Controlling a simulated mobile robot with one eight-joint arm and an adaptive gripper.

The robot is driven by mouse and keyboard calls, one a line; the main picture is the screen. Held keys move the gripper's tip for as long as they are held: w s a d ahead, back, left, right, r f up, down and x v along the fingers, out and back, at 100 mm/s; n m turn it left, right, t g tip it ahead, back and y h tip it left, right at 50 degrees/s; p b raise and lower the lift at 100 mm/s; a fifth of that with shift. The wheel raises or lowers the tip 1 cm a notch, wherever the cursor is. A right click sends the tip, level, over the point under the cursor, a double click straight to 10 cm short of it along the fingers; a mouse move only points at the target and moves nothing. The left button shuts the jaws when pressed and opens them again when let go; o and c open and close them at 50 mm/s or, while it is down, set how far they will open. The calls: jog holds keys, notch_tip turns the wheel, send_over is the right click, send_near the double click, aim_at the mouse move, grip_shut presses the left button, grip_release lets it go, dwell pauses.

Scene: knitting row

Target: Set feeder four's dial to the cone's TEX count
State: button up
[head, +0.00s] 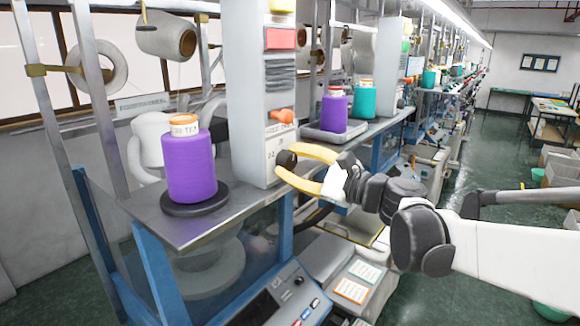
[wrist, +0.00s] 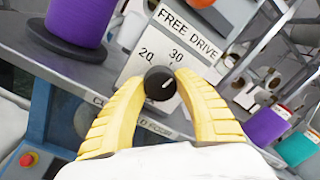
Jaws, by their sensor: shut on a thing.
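The black dial (wrist: 160,83) is on the light grey feeder box (head: 257,90). In the wrist view "20" and "30" are printed around it, with "FREE DRIVE" higher up. Its white pointer mark points up and to the right, past the side of the "30". My gripper (wrist: 158,84) has its yellow fingers on both sides of the dial, shut on it. In the head view the dial (head: 286,159) is partly behind the fingers. A purple cone (head: 191,168) stands upright on a black disc, its top label reading "TEX"; the number is too small to read.
An orange knob (head: 282,116) sits on the box above the dial. A red button (wrist: 28,159) is at lower left in the wrist view.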

jog(key=shift+n+b, duration=0.3)
jog(key=shift+n, duration=0.8)
jog(key=o, duration=1.2)
jog(key=v, duration=1.2)
